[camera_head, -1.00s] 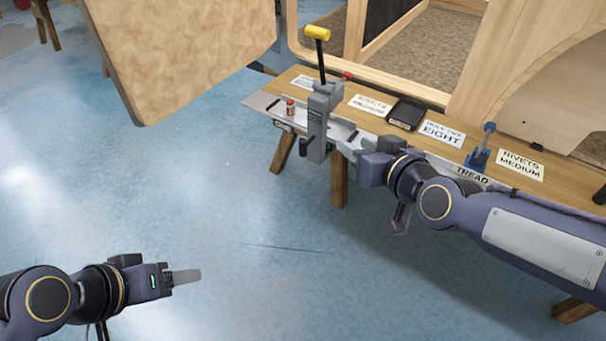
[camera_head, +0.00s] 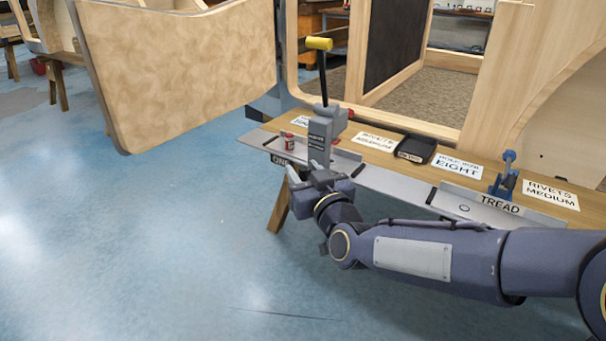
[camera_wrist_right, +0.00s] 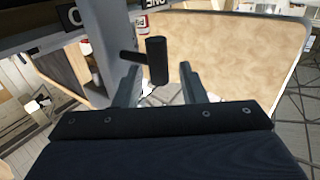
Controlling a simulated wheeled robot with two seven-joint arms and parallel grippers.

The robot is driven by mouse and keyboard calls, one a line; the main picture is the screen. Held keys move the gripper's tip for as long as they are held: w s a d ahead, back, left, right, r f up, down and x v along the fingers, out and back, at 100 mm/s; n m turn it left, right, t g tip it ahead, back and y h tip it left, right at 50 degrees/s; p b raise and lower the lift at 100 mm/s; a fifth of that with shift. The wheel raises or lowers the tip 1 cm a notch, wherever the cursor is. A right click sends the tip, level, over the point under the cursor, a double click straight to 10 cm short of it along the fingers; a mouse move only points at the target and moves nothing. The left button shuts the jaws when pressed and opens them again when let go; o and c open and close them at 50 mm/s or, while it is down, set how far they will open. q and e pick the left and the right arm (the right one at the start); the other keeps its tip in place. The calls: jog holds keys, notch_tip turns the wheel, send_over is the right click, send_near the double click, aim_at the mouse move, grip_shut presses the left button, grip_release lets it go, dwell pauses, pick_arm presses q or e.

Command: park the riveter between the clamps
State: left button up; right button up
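The riveter (camera_head: 320,132) is an upright grey tool with a black lever and a yellow grip, at the front edge of the bench in the head view. My right gripper (camera_head: 306,176) is at its lower front. In the right wrist view, the open fingers of my right gripper (camera_wrist_right: 158,85) lie either side of a black handle (camera_wrist_right: 157,62), with gaps; the riveter's grey body (camera_wrist_right: 98,45) is at left. Short black bars (camera_head: 354,168) on the metal strip may be clamps; one is each side of the riveter. My left gripper is out of view.
The bench (camera_head: 400,160) carries a small red can (camera_head: 289,142), a black tray (camera_head: 416,148), a blue tool (camera_head: 505,175) and paper labels. A large wooden panel (camera_head: 180,75) stands at left. The blue floor in front is clear.

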jog(key=shift+w+a, duration=0.2)
jog(key=shift+w, duration=0.4)
jog(key=shift+c, duration=0.2)
grip_shut()
jog(key=shift+s+d, duration=0.1)
